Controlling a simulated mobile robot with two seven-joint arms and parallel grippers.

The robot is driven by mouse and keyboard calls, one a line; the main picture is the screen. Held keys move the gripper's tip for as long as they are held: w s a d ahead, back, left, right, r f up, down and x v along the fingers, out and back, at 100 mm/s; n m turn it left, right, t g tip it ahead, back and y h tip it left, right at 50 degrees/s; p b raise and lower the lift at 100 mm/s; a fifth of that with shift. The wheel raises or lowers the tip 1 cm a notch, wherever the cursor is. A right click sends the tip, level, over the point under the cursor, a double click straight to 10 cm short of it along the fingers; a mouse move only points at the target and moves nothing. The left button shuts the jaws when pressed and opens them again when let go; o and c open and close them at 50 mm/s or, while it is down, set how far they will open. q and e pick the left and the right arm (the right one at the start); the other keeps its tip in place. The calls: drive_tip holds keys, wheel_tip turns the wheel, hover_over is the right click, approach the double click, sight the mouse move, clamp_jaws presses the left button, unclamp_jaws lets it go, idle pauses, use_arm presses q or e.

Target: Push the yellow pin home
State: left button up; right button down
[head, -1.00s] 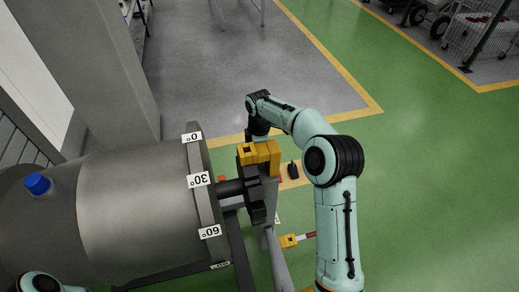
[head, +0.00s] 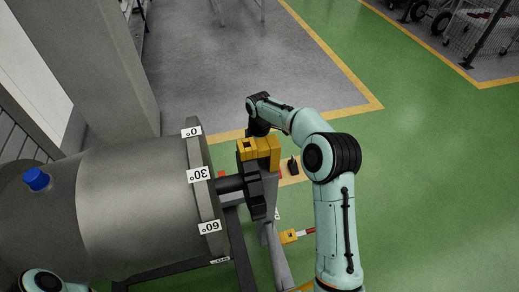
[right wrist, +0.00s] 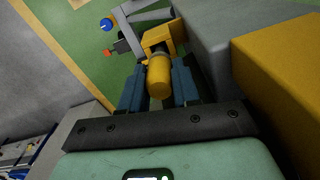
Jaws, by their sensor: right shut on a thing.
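The yellow pin (right wrist: 159,77) shows in the right wrist view as a rounded yellow cylinder in front of a yellow bracket (right wrist: 158,40). My right gripper (right wrist: 159,88) has its two blue-grey fingers on either side of the pin and is shut on it. How deep the pin sits in the bracket cannot be told. In the head view the right arm reaches down behind a yellow block (head: 258,150) on a grey stand, and its fingers and the pin are hidden there. My left gripper is not in view; only part of its arm shows at the lower left.
A large grey drum (head: 140,205) with angle labels and a blue cap (head: 37,179) fills the left. Another yellow piece (head: 289,237) with a red-and-white end sits lower on the stand. A large yellow block (right wrist: 285,70) is close on the right. Green floor is open at right.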

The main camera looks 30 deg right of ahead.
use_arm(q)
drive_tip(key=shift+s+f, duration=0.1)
use_arm(e)
drive_tip(key=shift+f, duration=0.35)
drive_tip(key=c, duration=0.7)
unclamp_jaws()
drive_tip(key=shift+c, duration=0.2)
drive_tip(key=shift+r, duration=0.1)
